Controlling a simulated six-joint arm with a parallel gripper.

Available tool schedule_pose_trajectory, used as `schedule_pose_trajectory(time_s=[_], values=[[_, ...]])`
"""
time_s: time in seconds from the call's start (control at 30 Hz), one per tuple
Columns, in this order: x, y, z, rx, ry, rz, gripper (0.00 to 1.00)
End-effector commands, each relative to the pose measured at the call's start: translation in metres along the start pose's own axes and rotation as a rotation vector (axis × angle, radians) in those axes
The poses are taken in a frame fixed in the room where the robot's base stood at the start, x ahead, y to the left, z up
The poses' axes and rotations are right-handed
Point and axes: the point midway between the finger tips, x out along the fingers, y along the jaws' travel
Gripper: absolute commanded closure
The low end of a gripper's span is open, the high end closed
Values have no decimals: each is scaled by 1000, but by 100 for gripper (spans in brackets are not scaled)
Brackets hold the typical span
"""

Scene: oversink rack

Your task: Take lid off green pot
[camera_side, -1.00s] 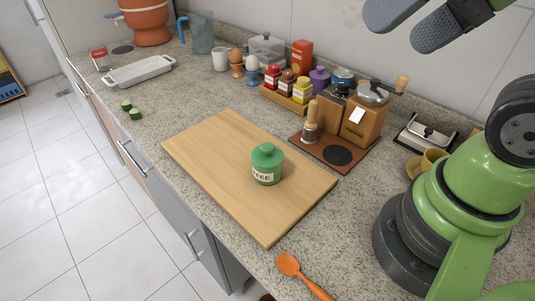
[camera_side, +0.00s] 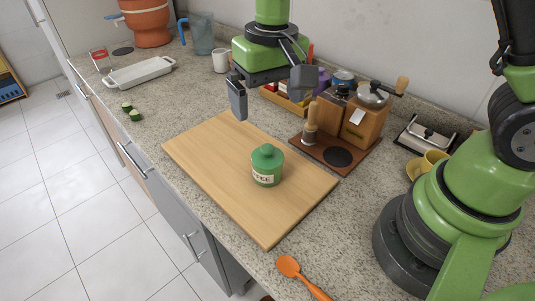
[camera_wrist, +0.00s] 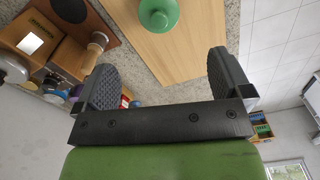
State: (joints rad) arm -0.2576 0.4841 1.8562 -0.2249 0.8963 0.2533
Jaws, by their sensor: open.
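The green pot (camera_side: 267,174) stands upright on the wooden cutting board, with a cream label on its front. Its green lid (camera_side: 267,153) with a round knob sits on top. In the wrist view the lid (camera_wrist: 158,14) shows at the top edge, partly cut off. My gripper (camera_side: 270,105) is open and empty, above and behind the pot, over the board's far end. In the wrist view its two fingers (camera_wrist: 165,78) are wide apart, with the lid beyond them.
The cutting board (camera_side: 210,155) is otherwise bare. A coffee grinder (camera_side: 366,118) and a tamper (camera_side: 310,125) on a brown mat stand right of the board. A spice tray (camera_side: 285,100) is behind my gripper. An orange spoon (camera_side: 290,266) lies at the front.

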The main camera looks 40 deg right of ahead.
Motion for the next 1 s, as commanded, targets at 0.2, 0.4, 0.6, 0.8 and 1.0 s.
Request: schedule_pose_trajectory(time_s=[0.2,0.4,0.6,0.8,1.0], values=[[29,-4,-2,-10,-29,26,3],[57,-3,-1,-9,-28,25,3],[74,-1,-1,-8,-28,24,3],[105,1,-2,-7,-29,24,3],[115,1,-3,-9,-25,22,3]])
